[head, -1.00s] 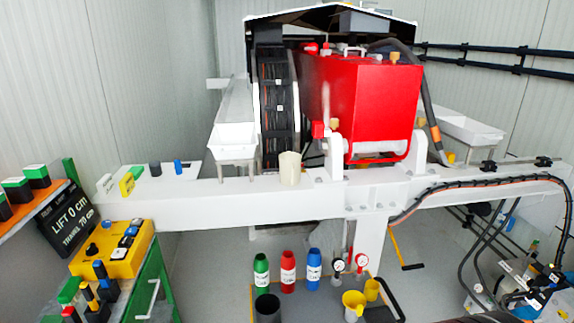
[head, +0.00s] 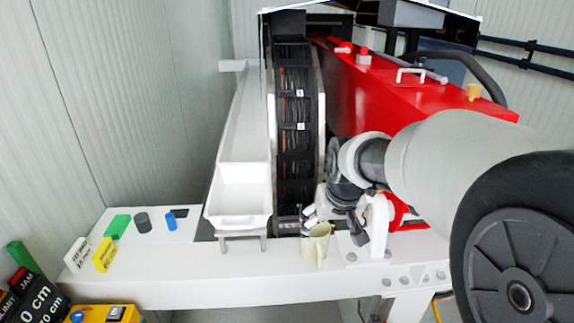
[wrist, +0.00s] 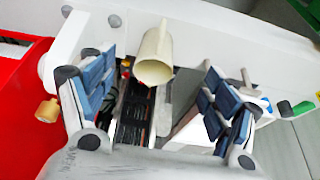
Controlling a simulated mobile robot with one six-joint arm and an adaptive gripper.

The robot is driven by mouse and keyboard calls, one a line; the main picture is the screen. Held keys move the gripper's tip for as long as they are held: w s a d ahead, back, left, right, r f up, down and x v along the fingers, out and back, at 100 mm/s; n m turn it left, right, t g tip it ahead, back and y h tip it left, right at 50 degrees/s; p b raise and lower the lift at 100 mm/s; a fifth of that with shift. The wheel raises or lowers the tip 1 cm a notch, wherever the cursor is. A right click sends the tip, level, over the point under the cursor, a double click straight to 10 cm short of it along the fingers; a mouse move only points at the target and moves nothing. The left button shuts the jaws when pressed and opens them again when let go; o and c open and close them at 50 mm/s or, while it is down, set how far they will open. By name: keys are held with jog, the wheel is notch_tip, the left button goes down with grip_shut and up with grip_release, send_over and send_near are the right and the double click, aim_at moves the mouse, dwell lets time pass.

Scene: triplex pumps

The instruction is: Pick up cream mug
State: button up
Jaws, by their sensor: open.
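The cream mug (head: 316,246) stands upright on the white beam, just right of the white tray. In the wrist view the mug (wrist: 153,70) lies between and a little beyond my fingertips, its opening toward the camera and its handle pointing to the top of the picture. My gripper (head: 316,208) is just above and behind the mug in the head view, partly hidden by its own wrist. In the wrist view my gripper (wrist: 162,76) is open, with blue-grey padded fingers on both sides and gaps to the mug.
The white tray (head: 240,203) on legs stands close left of the mug. The black cable chain (head: 294,125) rises behind it, and the red tank (head: 375,85) is at the right. Small blocks, such as the yellow one (head: 104,255), stand far left on the beam (head: 180,277).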

aim_at(315, 240)
jog(key=shift+o, duration=1.1)
jog(key=w+f+p, duration=0.1)
jog(key=w+p, duration=0.1)
jog(key=w, duration=0.4)
jog(key=shift+w+f+p, duration=0.15)
jog(key=shift+f+p, duration=0.15)
jog(key=shift+b+x, duration=1.15)
jog(key=shift+x, duration=7.45)
jog(key=shift+s, duration=0.2)
jog(key=c, duration=1.2)
